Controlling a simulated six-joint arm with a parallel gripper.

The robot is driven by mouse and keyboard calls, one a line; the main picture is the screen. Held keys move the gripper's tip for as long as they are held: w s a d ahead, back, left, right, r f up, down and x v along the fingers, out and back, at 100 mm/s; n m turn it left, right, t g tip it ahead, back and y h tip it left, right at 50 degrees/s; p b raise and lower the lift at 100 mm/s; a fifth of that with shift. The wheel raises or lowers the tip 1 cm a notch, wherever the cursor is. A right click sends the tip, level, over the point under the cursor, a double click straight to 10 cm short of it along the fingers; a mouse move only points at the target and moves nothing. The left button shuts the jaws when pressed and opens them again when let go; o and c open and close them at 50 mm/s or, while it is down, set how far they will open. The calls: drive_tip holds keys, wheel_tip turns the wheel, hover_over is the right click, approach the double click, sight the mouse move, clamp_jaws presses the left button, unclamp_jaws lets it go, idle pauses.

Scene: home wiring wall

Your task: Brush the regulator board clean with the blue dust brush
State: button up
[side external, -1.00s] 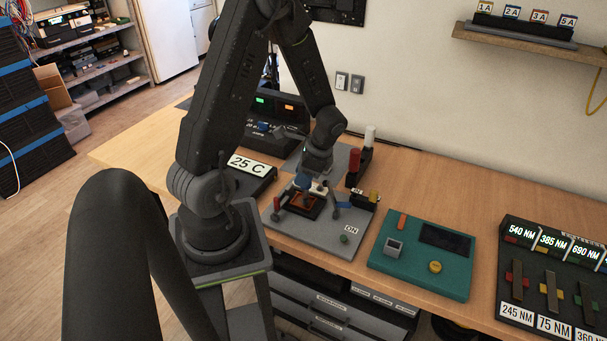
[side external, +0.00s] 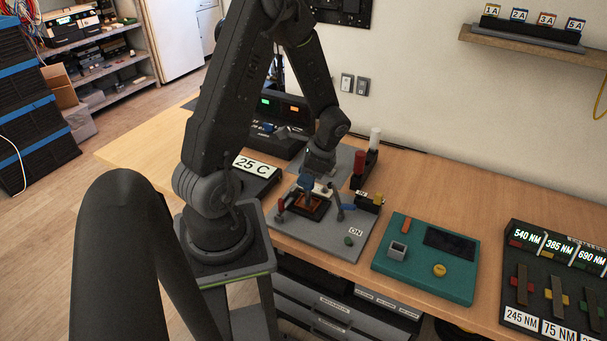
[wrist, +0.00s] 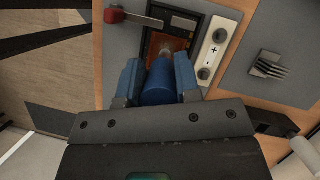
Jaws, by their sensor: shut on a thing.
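My gripper (wrist: 158,88) is shut on the blue dust brush (wrist: 158,82), with a blue finger pad on either side of its round handle. The brush points down at the regulator board (wrist: 154,45), a reddish-brown board in a dark frame. The brush tip is over the board's near part; I cannot tell for sure whether it touches. My gripper and the brush hide part of the board there.
A red-handled lever (wrist: 115,15) and a white strip with plus and minus marks (wrist: 213,48) flank the board. The grey plate (side external: 333,238) has an ON label. A teal box (side external: 425,262) stands to the right, a 25 C display (side external: 254,166) to the left.

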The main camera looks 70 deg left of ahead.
drive_tip(key=shift+w+d, duration=0.3)
drive_tip(key=shift+w, duration=0.05)
idle(0.3)
drive_tip(key=shift+s+a, duration=0.65)
drive_tip(key=shift+w+d, duration=0.15)
drive_tip(key=shift+d, duration=0.05)
drive_tip(key=shift+w+d, duration=0.45)
drive_tip(key=shift+w, duration=0.05)
drive_tip(key=shift+s+a, duration=0.1)
drive_tip(key=shift+s, duration=0.05)
idle(0.4)
drive_tip(key=shift+s+a, duration=0.5)
drive_tip(key=shift+a, duration=0.05)
drive_tip(key=shift+w+d, duration=0.1)
drive_tip(key=shift+w+d, duration=0.55)
